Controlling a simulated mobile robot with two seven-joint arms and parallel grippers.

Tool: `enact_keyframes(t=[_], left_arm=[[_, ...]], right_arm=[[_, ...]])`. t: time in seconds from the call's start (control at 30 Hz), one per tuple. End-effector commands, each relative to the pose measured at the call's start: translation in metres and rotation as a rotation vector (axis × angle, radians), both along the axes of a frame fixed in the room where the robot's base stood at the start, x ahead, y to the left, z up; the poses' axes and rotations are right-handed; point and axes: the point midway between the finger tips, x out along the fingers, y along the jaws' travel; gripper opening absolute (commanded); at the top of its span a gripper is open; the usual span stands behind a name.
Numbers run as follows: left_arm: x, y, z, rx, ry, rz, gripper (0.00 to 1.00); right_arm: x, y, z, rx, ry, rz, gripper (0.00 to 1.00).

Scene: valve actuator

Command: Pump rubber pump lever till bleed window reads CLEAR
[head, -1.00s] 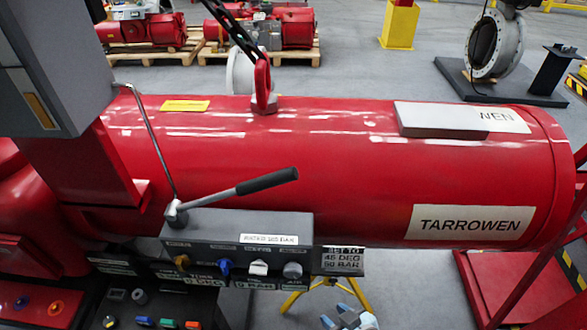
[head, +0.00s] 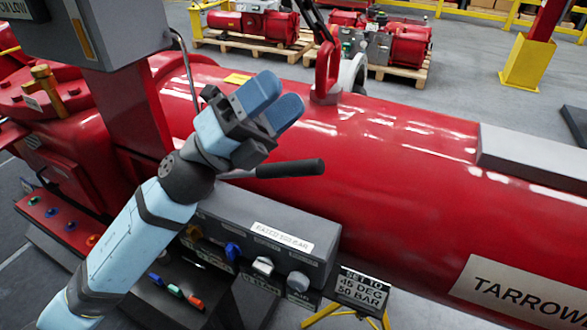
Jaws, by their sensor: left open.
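The pump lever (head: 291,168) has a black rubber grip that sticks out to the right above the dark grey pump box (head: 300,231). My left gripper (head: 270,101), with blue fingertips, is open and empty. In the picture it lies above and to the left of the grip; I cannot tell the gap in depth. The bleed window cannot be made out. My right gripper is not in view.
A big red cylinder (head: 408,150) lies behind the pump box, with a red lifting eye (head: 327,68) on top. A grey cabinet (head: 112,30) stands at the upper left. A sign reading 45 DEG, 50 BAR (head: 361,291) hangs at the box's right end. Coloured knobs line the box front.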

Motion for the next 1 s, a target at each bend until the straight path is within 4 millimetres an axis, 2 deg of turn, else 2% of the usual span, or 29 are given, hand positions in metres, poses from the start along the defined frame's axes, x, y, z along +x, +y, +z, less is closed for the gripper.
enact_keyframes(t=[0.03,0.13,0.23,0.33,0.5,0.7,0.83,1.0], left_arm=[[-0.010,-0.013,0.009,0.094,-0.145,-0.042,0.54],[-0.030,-0.034,0.010,0.289,-0.415,-0.121,0.54],[-0.041,-0.046,0.001,0.501,-0.669,-0.193,0.54],[-0.041,-0.048,-0.014,0.734,-0.899,-0.260,0.54],[-0.016,-0.024,-0.033,1.156,-1.210,-0.354,0.54],[0.019,0.018,-0.032,1.551,-1.380,-0.422,0.54],[0.030,0.036,-0.027,1.683,-1.410,-0.441,0.54],[0.035,0.037,-0.034,1.724,-1.416,-0.452,0.54]], right_arm=[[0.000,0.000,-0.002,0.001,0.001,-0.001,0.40],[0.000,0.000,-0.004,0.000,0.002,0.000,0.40],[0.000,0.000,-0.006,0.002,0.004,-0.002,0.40],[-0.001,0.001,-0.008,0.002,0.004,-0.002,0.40],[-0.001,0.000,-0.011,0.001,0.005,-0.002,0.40],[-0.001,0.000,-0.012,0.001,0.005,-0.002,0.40],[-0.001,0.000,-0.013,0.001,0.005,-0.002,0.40],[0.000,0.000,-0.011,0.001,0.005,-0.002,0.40]])
